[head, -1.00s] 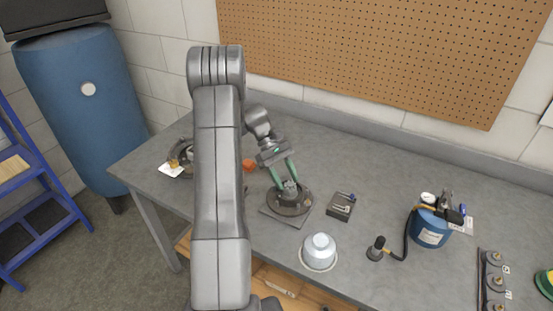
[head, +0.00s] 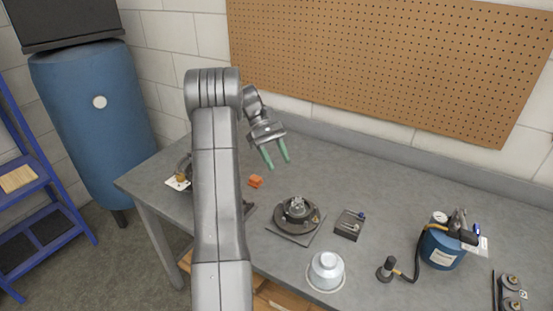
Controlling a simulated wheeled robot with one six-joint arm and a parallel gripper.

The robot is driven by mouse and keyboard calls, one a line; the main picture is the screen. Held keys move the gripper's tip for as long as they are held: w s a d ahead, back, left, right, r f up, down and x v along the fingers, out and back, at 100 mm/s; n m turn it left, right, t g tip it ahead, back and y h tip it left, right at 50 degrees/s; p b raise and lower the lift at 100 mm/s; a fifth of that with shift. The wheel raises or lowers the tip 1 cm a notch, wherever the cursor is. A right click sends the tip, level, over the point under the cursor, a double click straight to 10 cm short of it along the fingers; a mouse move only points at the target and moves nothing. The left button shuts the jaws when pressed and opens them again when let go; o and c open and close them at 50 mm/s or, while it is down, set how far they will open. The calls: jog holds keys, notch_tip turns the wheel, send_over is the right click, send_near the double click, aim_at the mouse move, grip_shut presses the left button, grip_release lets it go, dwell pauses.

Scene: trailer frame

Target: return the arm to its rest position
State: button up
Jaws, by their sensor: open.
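My gripper (head: 277,163) has green fingers and hangs above the grey workbench (head: 350,158), toward its back left. Its fingers are apart with nothing between them. My arm rises in front and hides part of the bench's left side. A round dark fixture (head: 283,222) with a metal piece at its centre sits on a square plate, in front of and below my gripper. The gripper is clear of it.
A small orange part (head: 255,181) lies left of the fixture. A small dark tray (head: 349,225), a silver domed cup (head: 326,270) and a blue canister (head: 442,246) with a hose stand to the right. A pegboard (head: 390,65) hangs on the wall behind.

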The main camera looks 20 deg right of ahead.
aim_at(296, 198)
jog(key=p+x, duration=0.2)
jog(key=x, duration=1.2)
jog(key=shift+a, duration=0.1)
jog(key=shift+w+r, duration=0.1)
